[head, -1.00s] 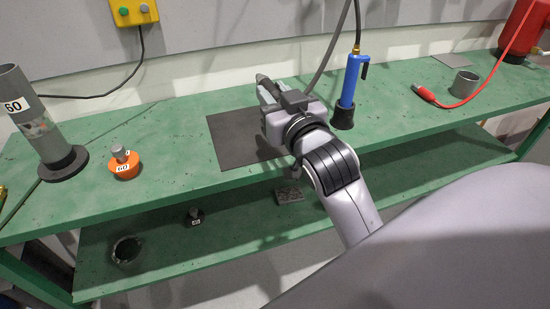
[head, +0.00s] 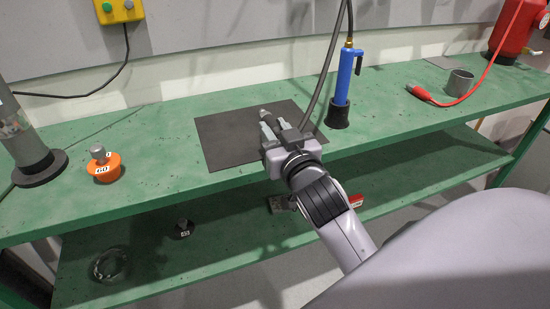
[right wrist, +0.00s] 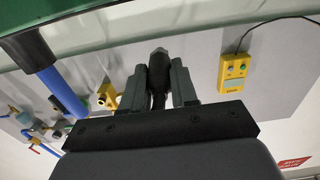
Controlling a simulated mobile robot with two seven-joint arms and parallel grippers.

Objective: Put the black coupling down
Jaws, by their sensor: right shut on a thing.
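The black coupling (right wrist: 159,62) is between the two fingers of my right gripper (right wrist: 160,82) in the right wrist view. In the head view, my right gripper (head: 274,126) is shut on it, and the coupling's dark tip (head: 264,113) shows past the fingers. The gripper appears in front of the dark grey mat (head: 225,140) on the green bench. I cannot tell how high the coupling is above the mat. The fingers hide part of it. My left gripper is not in view.
An orange plug (head: 107,172) and a grey tube on a black base (head: 40,168) stand at left on the bench (head: 150,185). A blue tool in a black holder (head: 341,85) stands just right of the mat. A grey cup (head: 460,82) is farther right. The mat's left part is clear.

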